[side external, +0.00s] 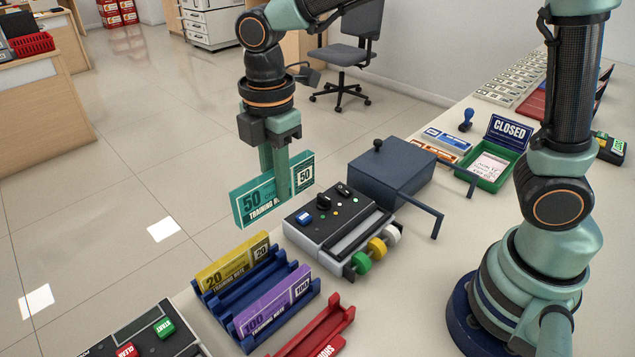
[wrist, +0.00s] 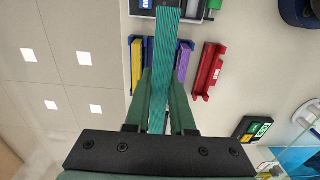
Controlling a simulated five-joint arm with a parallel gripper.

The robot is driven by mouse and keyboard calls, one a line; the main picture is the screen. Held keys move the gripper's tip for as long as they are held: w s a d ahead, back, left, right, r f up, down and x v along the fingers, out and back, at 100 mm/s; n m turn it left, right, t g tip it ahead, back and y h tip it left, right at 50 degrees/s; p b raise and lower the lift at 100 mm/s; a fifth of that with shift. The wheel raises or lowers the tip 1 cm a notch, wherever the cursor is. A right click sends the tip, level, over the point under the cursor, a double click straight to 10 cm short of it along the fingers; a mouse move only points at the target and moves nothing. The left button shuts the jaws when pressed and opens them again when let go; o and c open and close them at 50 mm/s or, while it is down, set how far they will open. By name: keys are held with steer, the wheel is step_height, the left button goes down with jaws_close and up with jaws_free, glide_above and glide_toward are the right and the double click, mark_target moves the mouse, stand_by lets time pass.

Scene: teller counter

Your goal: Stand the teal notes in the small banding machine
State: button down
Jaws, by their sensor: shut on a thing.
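My gripper (side external: 279,180) is shut on the teal notes (side external: 254,203), a bundle marked 50 and TRAINING NOTE. It holds them upright on their long edge, in the air behind the blue rack. In the wrist view the teal notes (wrist: 165,50) run edge-on between the fingers. A dark machine (side external: 335,225) with buttons, a long pale slot and green, yellow and white rolls on its side stands right of the notes, apart from them. It looks like the banding machine, though no label says so. Its edge shows at the top of the wrist view (wrist: 145,6).
The blue rack (side external: 245,283) holds yellow 20 notes (side external: 233,262) and purple 100 notes (side external: 273,305), with an empty slot between. A red rack (side external: 330,325) is in front. A grey-blue lever box (side external: 390,170) stands behind the machine. A keypad (side external: 150,335) is front left.

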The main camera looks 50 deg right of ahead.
steer(key=s+d+f, duration=0.2)
steer(key=d+f, duration=0.1)
steer(key=d, duration=0.2)
steer(key=s+d+f, duration=0.2)
steer(key=d+f, duration=0.1)
steer(key=d, duration=0.1)
steer(key=s+d+f, duration=0.2)
steer(key=d, duration=0.3)
steer(key=shift+d+f, duration=0.3)
steer(key=shift+f, duration=1.3)
steer(key=shift+f, duration=0.1)
steer(key=shift+f, duration=1)
steer(key=c, duration=0.7)
jaws_free()
